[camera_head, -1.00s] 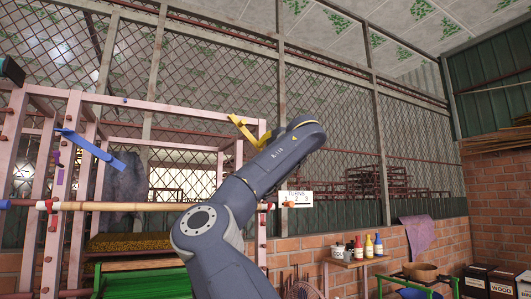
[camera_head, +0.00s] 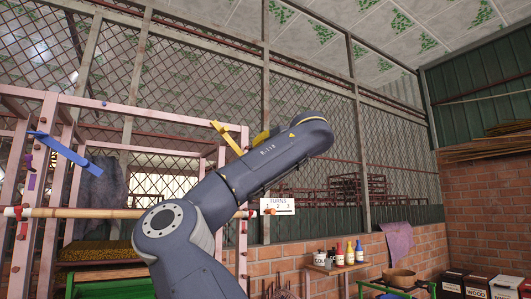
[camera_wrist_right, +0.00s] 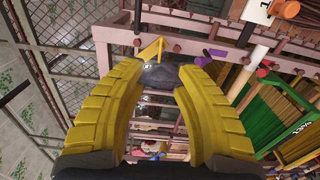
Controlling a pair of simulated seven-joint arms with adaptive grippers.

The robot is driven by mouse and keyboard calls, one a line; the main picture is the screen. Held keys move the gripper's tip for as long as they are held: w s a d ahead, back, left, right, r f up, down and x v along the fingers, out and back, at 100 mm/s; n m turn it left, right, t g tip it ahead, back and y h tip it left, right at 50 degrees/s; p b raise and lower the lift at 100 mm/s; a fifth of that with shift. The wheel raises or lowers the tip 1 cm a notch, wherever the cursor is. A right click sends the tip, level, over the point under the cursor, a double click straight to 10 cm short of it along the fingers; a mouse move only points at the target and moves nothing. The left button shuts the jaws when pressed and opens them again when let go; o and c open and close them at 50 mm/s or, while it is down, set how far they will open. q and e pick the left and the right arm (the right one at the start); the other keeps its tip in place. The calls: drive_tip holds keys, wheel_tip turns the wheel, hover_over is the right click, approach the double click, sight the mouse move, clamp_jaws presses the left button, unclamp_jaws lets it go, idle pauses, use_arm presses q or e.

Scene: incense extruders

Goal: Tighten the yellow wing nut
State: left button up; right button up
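In the head view the gripper is mostly hidden behind my wrist. My left gripper is not in view.
A blue wing piece (camera_head: 65,150) is on the frame's left side. A bamboo pole (camera_head: 90,213) crosses the pink frame (camera_head: 120,113). A TURNS sign (camera_head: 278,205) hangs right of it. Bottles (camera_head: 340,254) stand on a shelf at right. Wire mesh fills the back.

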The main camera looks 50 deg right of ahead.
drive_tip(key=shift+v, duration=1.45)
